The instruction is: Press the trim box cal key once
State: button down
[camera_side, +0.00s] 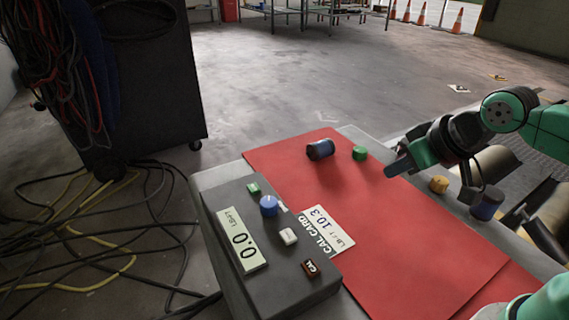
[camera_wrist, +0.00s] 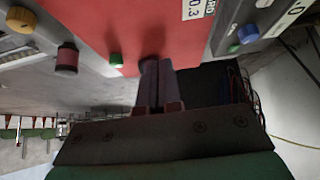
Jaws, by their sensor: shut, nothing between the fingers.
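The grey trim box (camera_side: 235,280) stands at the left edge of the red mat in the side view. A white key (camera_side: 288,236), a blue knob (camera_side: 269,205) and a green button (camera_side: 254,189) also sit on top. In the wrist view the knob (camera_wrist: 248,34) shows at the upper right; the CAL key is not visible there. My gripper (camera_side: 388,172) is shut and empty above the mat's right side, apart from the box. Its fingers (camera_wrist: 158,66) show closed together.
A cal card (camera_side: 325,228) reading 10.3 lies beside the box on the red mat (camera_side: 420,265). A yellow piece (camera_side: 439,184) and another cylinder (camera_side: 487,204) are at right, near rollers.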

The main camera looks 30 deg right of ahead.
notch_tip(320, 180, up, 6)
jog(key=f+m+g, duration=0.1)
jog(key=m+g, duration=0.6)
jog(key=m, duration=1.1)
send_over(311, 266)
jog(key=shift+r, duration=0.25)
notch_tip(311, 266, down, 14)
